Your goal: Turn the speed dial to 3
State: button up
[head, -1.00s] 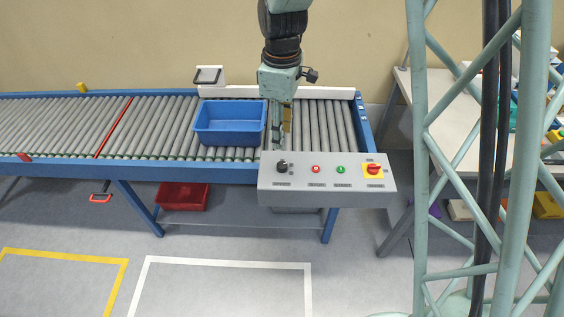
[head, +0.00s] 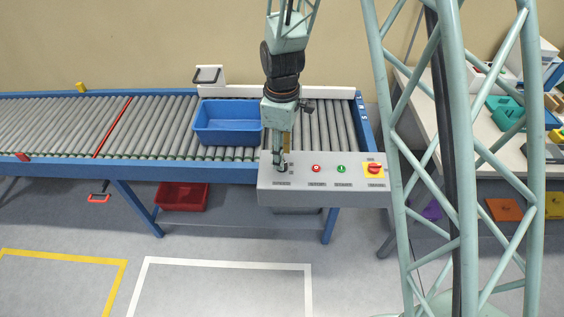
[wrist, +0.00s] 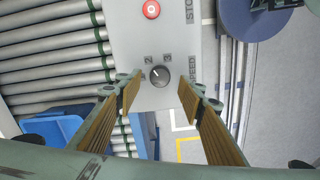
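The speed dial (wrist: 160,76) is a round black knob on the grey control panel (head: 324,190), with the digits 2 and 3 printed beside it. In the wrist view its light pointer mark appears to lean toward the 2 side, though it is small. My gripper (wrist: 160,88) is open, pointing down at the panel, with one finger on each side of the dial and visible gaps to it. In the head view my gripper (head: 280,167) is over the panel's left end and mostly hides the dial.
A red button (head: 316,168), a green button (head: 341,169) and a red emergency knob on yellow (head: 374,169) sit to the right on the panel. A blue bin (head: 228,137) stands on the roller conveyor (head: 60,125) behind. A red crate (head: 183,196) is below the conveyor.

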jog(key=shift+f, duration=1.7)
jog(key=shift+c, duration=0.3)
jog(key=c, duration=0.8)
